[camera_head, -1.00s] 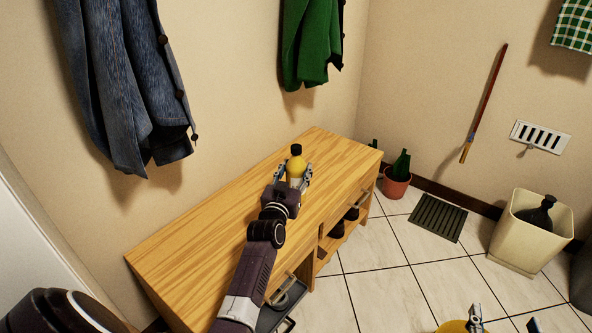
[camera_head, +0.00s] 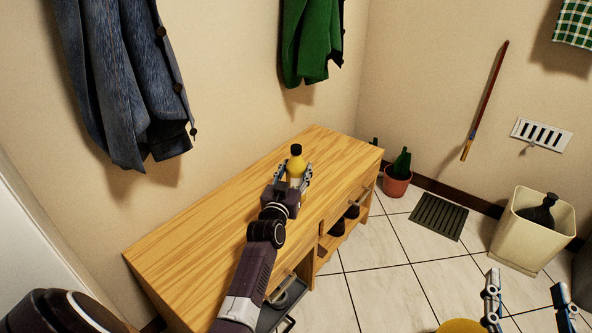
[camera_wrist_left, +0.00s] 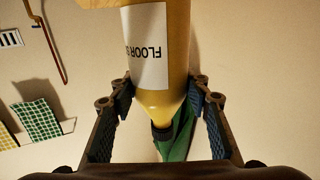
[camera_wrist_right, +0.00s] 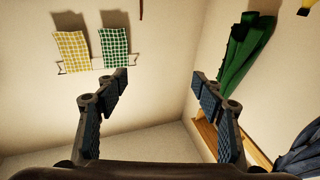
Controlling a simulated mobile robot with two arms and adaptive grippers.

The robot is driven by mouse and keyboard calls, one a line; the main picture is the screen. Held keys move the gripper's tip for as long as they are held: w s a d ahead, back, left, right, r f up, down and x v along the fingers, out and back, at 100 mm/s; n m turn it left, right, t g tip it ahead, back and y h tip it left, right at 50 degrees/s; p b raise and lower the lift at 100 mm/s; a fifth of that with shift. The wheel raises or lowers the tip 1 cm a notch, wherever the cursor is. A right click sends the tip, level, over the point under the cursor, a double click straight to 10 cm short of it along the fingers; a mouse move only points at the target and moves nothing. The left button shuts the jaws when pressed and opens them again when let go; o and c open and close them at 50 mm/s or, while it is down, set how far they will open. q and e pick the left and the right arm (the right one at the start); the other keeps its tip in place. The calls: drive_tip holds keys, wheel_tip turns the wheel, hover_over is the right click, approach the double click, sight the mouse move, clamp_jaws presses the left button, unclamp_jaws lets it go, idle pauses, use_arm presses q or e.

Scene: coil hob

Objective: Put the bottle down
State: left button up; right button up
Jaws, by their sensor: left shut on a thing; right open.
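The bottle (camera_head: 296,163) is yellow with a black cap and stands upright at the far part of the wooden bench top (camera_head: 200,235). My left gripper (camera_head: 295,174) is shut around it, a finger on each side. In the left wrist view the bottle (camera_wrist_left: 160,103) shows a white label reading "FLOOR S", upside down in the picture. Its base is cut off there, so I cannot tell if it touches the wood. My right gripper (camera_head: 526,294) is open and empty over the floor at the lower right. The right wrist view also shows it empty (camera_wrist_right: 160,82).
The bench top around the bottle is clear. A blue jacket (camera_head: 120,80) and a green coat (camera_head: 308,45) hang above it.

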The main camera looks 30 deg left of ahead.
use_arm(q)
drive_tip(key=shift+f, duration=0.1)
use_arm(e)
drive_tip(key=shift+s+r+t, duration=0.15)
drive_tip(key=shift+r+t, duration=0.15)
drive_tip(key=shift+r, duration=0.25)
drive_tip(key=shift+r, duration=0.3)
use_arm(q)
drive_tip(key=shift+f, duration=0.1)
use_arm(e)
drive_tip(key=shift+r, duration=0.1)
use_arm(q)
drive_tip(key=shift+f, duration=0.1)
use_arm(e)
drive_tip(key=shift+s+a+r+t, duration=0.1)
drive_tip(key=shift+r+t, duration=0.3)
use_arm(q)
drive_tip(key=shift+f+b, duration=0.1)
drive_tip(key=shift+b, duration=0.2)
use_arm(e)
drive_tip(key=shift+s+r, duration=0.1)
drive_tip(key=shift+r, duration=0.1)
use_arm(q)
drive_tip(key=o, duration=1.6)
drive_tip(key=shift+o, duration=0.2)
drive_tip(key=shift+f, duration=0.2)
drive_tip(key=v, duration=1.2)
drive_tip(key=shift+r, duration=0.2)
